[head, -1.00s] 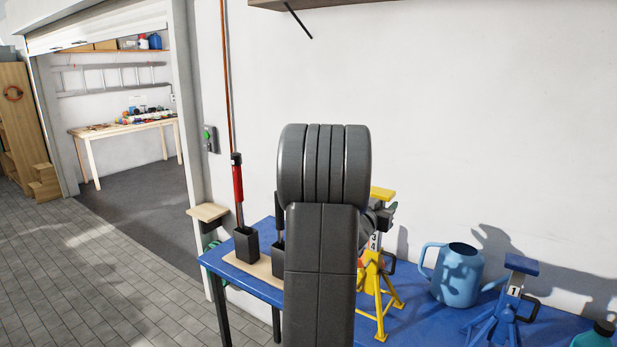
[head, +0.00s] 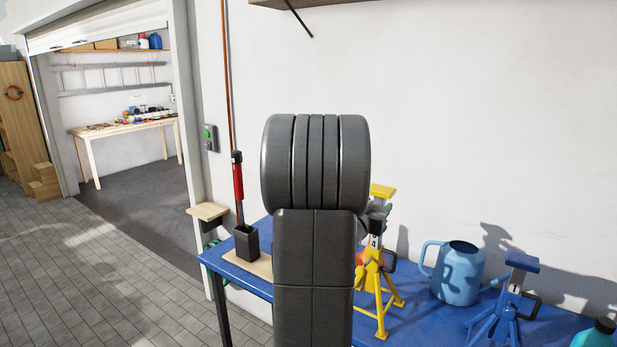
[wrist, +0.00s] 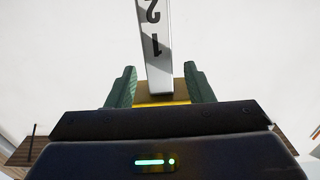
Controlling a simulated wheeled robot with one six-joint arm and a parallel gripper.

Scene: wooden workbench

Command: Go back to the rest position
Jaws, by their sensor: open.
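In the head view a yellow jack stand (head: 374,282) stands upright on the blue bench top, just right of my arm. Its lower left side is partly hidden by my arm. My gripper is mostly hidden behind my arm there, with a dark part showing beside the stand's post. In the wrist view my gripper (wrist: 157,78) has its two green fingers apart. A pale post with the numbers 1 and 2 (wrist: 155,45) shows between and beyond them, with a yellow part at its lower end. I cannot tell whether the fingers touch it.
On the blue bench (head: 415,318) stand a blue watering can (head: 458,275), a blue jack stand (head: 508,305) and a teal bottle (head: 597,335) to the right. A red-handled tool (head: 238,180) stands in a black holder (head: 246,243) at the left. A shelf hangs above.

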